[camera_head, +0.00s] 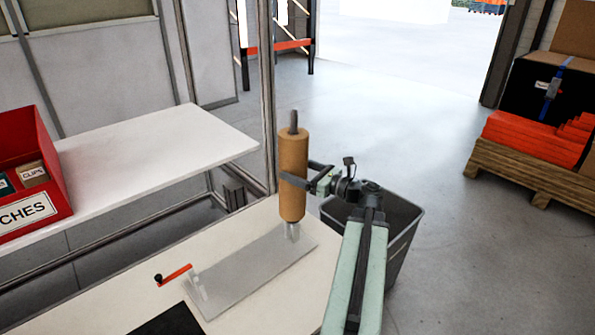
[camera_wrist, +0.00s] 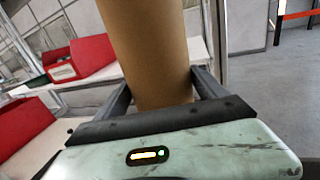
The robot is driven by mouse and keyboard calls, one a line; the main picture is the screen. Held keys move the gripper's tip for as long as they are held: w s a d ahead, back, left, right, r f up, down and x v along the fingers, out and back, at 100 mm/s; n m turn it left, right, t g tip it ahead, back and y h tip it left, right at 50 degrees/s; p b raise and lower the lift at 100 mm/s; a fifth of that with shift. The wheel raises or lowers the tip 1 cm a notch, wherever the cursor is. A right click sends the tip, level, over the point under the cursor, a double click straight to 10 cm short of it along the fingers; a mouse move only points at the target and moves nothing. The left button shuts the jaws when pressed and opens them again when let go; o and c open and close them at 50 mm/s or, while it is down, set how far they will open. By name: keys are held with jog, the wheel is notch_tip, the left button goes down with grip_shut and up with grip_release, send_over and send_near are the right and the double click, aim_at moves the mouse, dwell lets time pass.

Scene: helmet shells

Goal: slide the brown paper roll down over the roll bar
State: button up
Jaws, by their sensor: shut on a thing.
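The brown paper roll (camera_head: 293,160) stands upright above the metal plate (camera_head: 255,267) on the white table. The grey roll bar (camera_head: 293,122) sticks out of the roll's top end, so the roll appears to be around it. A shiny post section (camera_head: 292,231) shows between the roll's lower end and the plate. My gripper (camera_head: 303,174) comes from the right and is shut on the roll at about mid-height. In the wrist view the brown roll (camera_wrist: 148,45) stands between both fingers, and its lower end is hidden behind my gripper.
An orange crank handle (camera_head: 175,274) is at the plate's left end, with a black mat (camera_head: 168,322) in front. A grey bin (camera_head: 408,215) stands right of the table behind my arm. A red box (camera_head: 30,165) sits on the left table. Open floor lies beyond.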

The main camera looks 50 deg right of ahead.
jog(key=o, duration=2)
jog(key=s, duration=0.5)
jog(key=s+d, duration=0.1)
jog(key=s, duration=0.1)
jog(key=shift+s+d, duration=0.1)
jog(key=shift+s, duration=0.3)
